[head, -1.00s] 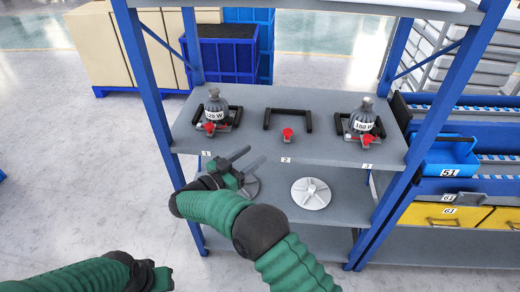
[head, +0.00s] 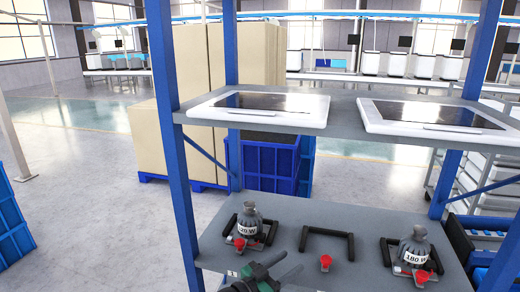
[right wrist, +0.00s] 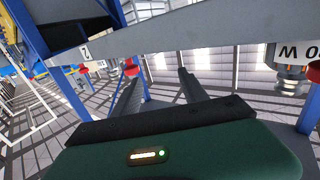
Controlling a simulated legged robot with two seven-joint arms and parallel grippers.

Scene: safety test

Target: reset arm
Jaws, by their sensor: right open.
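My right gripper (head: 288,266) shows at the bottom edge of the head view, by the front of the middle shelf, with its jaws apart and nothing between them. Most of its green arm is out of the picture. In the right wrist view its two dark fingers (right wrist: 160,76) are spread beneath a grey shelf edge. My left gripper is not in view.
Red knobs (head: 326,261) stand in front. White-framed panels (head: 255,106) lie on the upper shelf. Open floor (head: 90,200) is left.

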